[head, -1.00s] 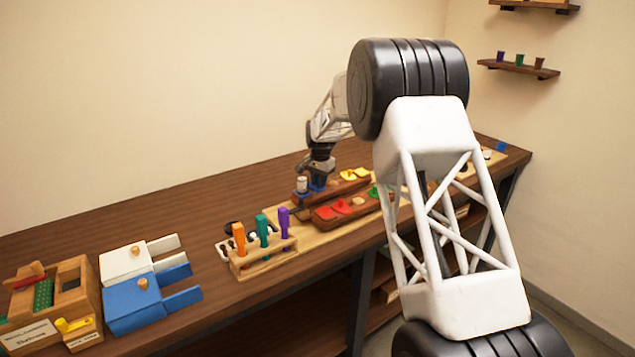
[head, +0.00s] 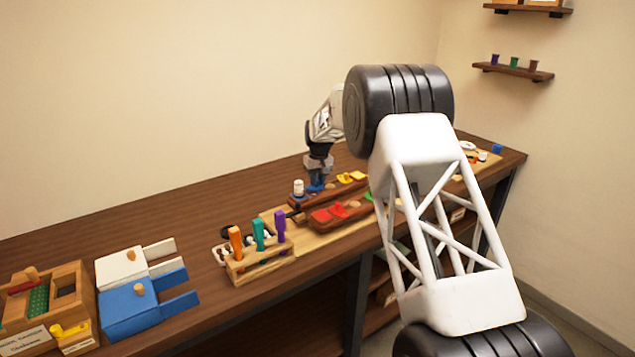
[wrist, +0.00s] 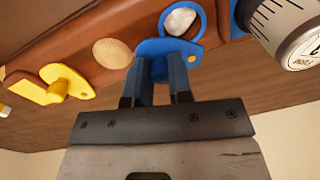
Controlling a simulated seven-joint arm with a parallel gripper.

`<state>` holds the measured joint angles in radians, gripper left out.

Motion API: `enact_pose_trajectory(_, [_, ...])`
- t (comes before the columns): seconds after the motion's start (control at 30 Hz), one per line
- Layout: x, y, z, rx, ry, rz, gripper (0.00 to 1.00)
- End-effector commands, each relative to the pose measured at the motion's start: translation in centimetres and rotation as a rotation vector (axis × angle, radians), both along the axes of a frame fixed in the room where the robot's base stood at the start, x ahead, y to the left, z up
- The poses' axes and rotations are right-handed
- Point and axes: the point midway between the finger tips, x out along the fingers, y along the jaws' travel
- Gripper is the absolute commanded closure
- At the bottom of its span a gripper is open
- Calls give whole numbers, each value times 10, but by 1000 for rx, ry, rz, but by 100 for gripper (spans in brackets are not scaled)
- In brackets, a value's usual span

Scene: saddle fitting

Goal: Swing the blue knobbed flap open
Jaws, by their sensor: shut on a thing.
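The blue flap (wrist: 168,46) is in the wrist view at top middle, on a reddish-brown wooden block (wrist: 80,42). My gripper (wrist: 163,64) is shut at the flap's knob, which is mostly hidden between its blue fingers. A blue-rimmed round opening (wrist: 183,20) shows beside the flap, with something silvery-white inside. The flap lies to one side of most of this opening. In the head view my gripper (head: 316,183) is small, over the back block, and the flap cannot be told apart from the blue fingers.
A white marked cylinder (wrist: 292,32) stands close to the right of the opening; it also shows in the head view (head: 298,187). A yellow flap (wrist: 62,84) and a wooden oval (wrist: 112,53) lie to the left. Red flaps (head: 336,211) sit on the nearer block.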

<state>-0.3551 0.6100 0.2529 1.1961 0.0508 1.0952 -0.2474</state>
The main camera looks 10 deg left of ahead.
Motion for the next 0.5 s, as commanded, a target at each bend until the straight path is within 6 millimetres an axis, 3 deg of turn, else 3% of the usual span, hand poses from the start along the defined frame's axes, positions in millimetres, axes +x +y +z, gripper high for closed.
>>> enact_pose_trajectory(0.5, [12, 10, -1, 0, 2, 461, 100])
